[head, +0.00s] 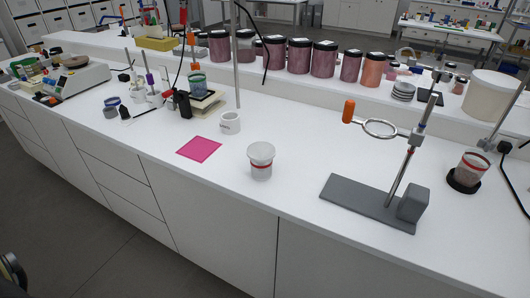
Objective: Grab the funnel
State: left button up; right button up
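A pale, translucent funnel-like piece (261,150) with a wide round rim shows near the middle of the white bench. It appears to sit upright in the mouth of a small clear jar (261,172) with a red band. Its lower part is hidden or too small to make out.
A ring stand (365,203) with an orange-knobbed ring (380,129) stands to the right. A white mug (230,123) and a pink sheet (199,149) lie to the left. A red-brown cup (470,170) stands far right. The bench (290,200) in front is clear.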

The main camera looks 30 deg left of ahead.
aim_at(259, 151)
jog(key=u, duration=0.2)
jog(key=k, duration=0.45)
jog(key=u, duration=1.05)
jog(key=i, duration=1.05)
jog(key=z, duration=0.65)
